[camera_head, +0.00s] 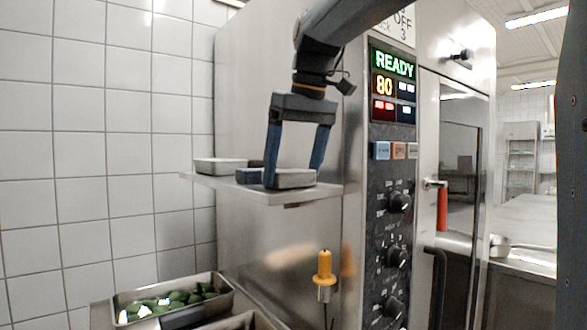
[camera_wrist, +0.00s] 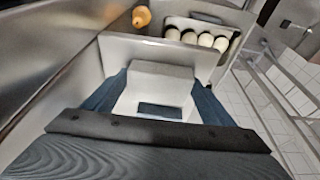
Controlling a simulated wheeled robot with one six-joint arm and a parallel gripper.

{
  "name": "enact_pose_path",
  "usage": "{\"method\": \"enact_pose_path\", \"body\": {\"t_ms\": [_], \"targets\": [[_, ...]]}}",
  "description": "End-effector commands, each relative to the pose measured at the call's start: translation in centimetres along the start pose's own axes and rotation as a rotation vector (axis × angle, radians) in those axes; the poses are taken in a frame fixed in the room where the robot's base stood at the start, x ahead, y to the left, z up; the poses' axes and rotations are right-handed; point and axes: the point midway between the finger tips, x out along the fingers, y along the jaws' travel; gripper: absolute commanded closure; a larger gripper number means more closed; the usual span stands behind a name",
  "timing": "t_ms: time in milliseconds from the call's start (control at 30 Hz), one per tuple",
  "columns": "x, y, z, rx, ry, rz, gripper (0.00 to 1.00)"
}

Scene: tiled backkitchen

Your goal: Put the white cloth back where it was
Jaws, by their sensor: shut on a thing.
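A small dark piece (camera_head: 250,176) shows between the two.
A control panel (camera_head: 392,150) reading READY 80 stands just right of the shelf. Below are an orange-handled probe (camera_head: 324,268) and a metal tray of green items (camera_head: 172,300). A tray of white round items (camera_wrist: 200,38) shows in the wrist view.

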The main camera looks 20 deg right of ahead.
Motion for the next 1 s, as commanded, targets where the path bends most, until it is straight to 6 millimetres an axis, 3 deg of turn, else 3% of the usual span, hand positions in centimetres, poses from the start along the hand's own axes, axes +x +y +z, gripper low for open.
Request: {"method": "enact_pose_path", "body": {"t_ms": [67, 100, 200, 633, 1000], "targets": [[0.2, 0.0, 0.1, 0.0, 0.0, 0.0, 0.45], [0.3, 0.0, 0.1, 0.0, 0.0, 0.0, 0.19], [0.2, 0.0, 0.1, 0.0, 0.0, 0.0, 0.04], [-0.8, 0.0, -0.1, 0.0, 0.001, 0.001, 0.04], [-7.9, 0.1, -0.1, 0.001, 0.003, 0.002, 0.04]]}}
